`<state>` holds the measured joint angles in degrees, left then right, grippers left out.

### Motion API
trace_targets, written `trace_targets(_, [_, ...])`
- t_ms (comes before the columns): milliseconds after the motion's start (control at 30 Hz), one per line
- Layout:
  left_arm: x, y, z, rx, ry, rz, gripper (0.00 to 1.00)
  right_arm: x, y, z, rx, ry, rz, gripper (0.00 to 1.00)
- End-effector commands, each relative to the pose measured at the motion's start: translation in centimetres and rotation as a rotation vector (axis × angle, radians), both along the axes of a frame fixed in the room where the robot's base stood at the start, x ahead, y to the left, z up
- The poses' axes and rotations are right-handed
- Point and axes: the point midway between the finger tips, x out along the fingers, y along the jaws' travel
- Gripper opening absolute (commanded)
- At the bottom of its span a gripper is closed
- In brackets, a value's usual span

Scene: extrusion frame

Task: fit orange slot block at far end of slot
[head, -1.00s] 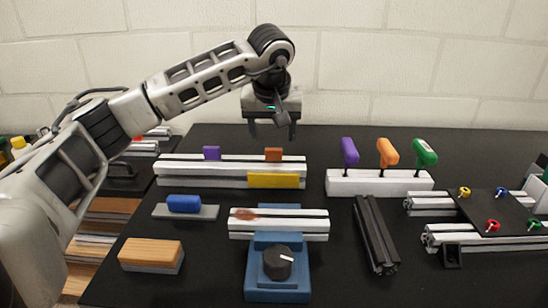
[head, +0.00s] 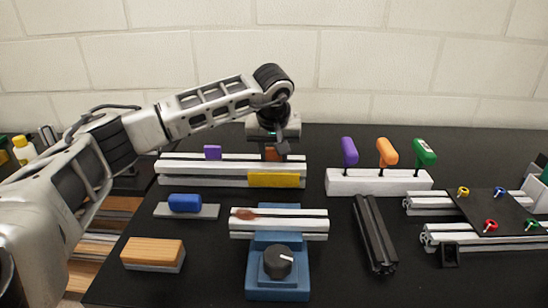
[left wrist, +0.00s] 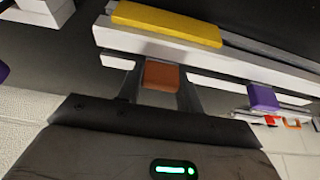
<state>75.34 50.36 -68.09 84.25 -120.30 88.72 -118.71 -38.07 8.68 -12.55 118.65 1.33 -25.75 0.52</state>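The orange slot block (head: 271,154) sits on the long white rail (head: 190,169) at the back, towards its right end. It looks brownish orange in the left wrist view (left wrist: 161,76). My left gripper (head: 273,153) is lowered over it. In the left wrist view the fingers (left wrist: 160,88) stand on either side of the block, with a visible gap on one side, so the gripper looks open around it. A purple block (head: 213,152) sits farther left on the same rail. My right gripper is not in view.
A yellow block (head: 273,180) is at the rail's front. A white rail on a blue stand with a black knob (head: 278,262) is nearer. A white holder (head: 370,184) with purple, orange and green handled tools stands right. A dark extrusion (head: 375,235) lies in front of it.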

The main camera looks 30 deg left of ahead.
Motion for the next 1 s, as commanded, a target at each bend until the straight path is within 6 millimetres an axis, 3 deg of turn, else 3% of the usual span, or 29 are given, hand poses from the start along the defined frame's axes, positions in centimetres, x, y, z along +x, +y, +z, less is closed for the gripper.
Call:
trace_targets(67, [0.0,0.0,0.0,0.000,0.000,0.000,0.13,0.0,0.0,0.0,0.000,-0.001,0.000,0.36])
trace_targets(367, [0.0,0.0,0.2,0.000,-0.001,0.001,0.13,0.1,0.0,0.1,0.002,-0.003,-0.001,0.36])
trace_targets(567, [0.1,0.0,1.4,-0.001,-0.005,0.000,0.13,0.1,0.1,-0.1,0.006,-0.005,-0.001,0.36])
trace_targets(700, [0.0,-0.3,3.7,0.000,-0.007,-0.001,0.13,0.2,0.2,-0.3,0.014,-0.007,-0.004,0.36])
trace_targets(1000, [-3.7,-5.0,9.6,0.002,-0.006,-0.006,0.13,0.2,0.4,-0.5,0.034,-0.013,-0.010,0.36])
